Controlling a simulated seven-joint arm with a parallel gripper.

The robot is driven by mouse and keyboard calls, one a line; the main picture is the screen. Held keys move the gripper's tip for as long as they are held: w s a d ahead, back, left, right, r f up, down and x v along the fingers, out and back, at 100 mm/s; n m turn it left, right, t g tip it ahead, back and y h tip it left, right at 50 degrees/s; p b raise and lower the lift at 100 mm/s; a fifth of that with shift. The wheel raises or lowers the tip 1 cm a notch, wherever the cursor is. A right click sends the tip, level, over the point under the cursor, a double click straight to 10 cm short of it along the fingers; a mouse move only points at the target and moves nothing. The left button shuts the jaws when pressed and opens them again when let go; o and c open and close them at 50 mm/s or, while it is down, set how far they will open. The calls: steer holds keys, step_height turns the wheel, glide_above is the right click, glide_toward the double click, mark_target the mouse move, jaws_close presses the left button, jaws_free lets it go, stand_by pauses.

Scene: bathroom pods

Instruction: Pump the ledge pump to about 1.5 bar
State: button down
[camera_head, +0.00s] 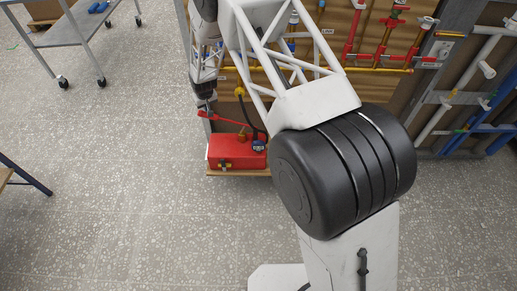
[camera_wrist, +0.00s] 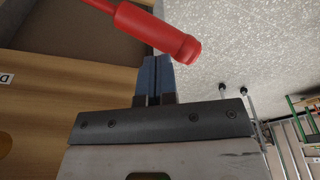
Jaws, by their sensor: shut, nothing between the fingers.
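The red ledge pump (camera_head: 225,150) sits on a small wooden ledge (camera_head: 230,173) left of my arm in the head view. Its red lever handle (camera_head: 222,118) slants up to the left above the box. A small dark gauge (camera_head: 259,146) is on its right side; its reading is too small to tell. My gripper (camera_head: 206,107) is close by the handle's free end. In the wrist view my blue fingers (camera_wrist: 157,60) are shut and empty, with their tips beside the red handle grip (camera_wrist: 155,28). I cannot tell whether they touch it.
A wooden panel (camera_head: 345,50) with red, yellow and blue pipes stands behind the pump. A grey cart (camera_head: 65,30) is at the upper left, and a table edge (camera_head: 25,178) at the left. The speckled floor (camera_head: 110,150) left of the pump is clear.

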steer(key=shift+f, duration=0.1)
steer(key=shift+f, duration=5.85)
steer(key=shift+r, duration=5.95)
steer(key=shift+r, duration=0.1)
